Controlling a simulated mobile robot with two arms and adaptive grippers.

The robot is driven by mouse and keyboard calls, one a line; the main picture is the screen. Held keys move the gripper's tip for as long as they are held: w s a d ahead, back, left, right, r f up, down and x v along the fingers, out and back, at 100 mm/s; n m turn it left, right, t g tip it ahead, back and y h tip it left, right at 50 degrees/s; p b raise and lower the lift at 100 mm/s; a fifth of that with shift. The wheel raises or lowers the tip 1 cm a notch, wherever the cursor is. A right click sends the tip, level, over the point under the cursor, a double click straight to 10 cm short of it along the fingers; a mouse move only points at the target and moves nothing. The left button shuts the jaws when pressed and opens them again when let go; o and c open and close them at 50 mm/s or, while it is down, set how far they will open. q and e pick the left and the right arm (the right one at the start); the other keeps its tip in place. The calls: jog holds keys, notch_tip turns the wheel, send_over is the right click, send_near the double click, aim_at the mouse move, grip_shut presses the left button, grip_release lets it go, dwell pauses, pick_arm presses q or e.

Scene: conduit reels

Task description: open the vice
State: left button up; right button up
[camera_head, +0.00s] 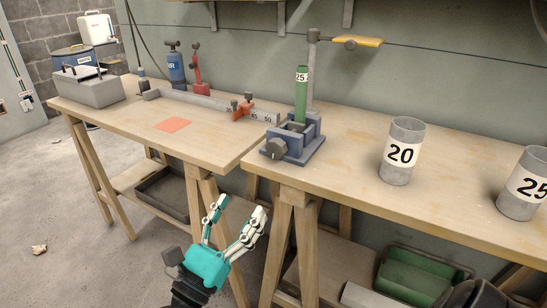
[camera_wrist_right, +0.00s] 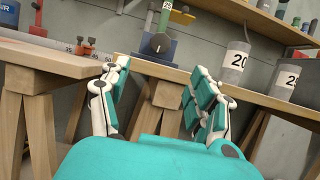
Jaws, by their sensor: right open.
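The blue vice (camera_head: 300,142) sits at the left front corner of the right workbench. Its round dark knob (camera_head: 277,149) faces the front. A green tube (camera_head: 301,95) labelled 25 stands upright at the vice; whether the jaws grip it is too small to tell. In the right wrist view the vice (camera_wrist_right: 158,42) and its knob (camera_wrist_right: 157,44) show beyond my fingers. My right gripper (camera_head: 238,218) is open and empty, below the bench top in front of the vice and apart from it. My left gripper is not in view.
Grey cylinders labelled 20 (camera_head: 402,152) and 25 (camera_head: 523,184) stand on the right workbench (camera_head: 350,150). Wooden trestle legs (camera_head: 295,240) stand close to my right gripper.

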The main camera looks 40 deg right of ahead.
aim_at(275, 153)
jog(key=x, duration=1.3)
jog(key=shift+w+r, duration=0.1)
jog(key=shift+r, duration=0.05)
jog(key=shift+w+d+r, duration=0.15)
jog(key=shift+w+d, duration=0.05)
jog(key=shift+d, duration=0.3)
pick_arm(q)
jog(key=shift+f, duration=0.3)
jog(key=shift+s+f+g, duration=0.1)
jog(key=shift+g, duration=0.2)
pick_arm(e)
jog(key=c, duration=1.2)
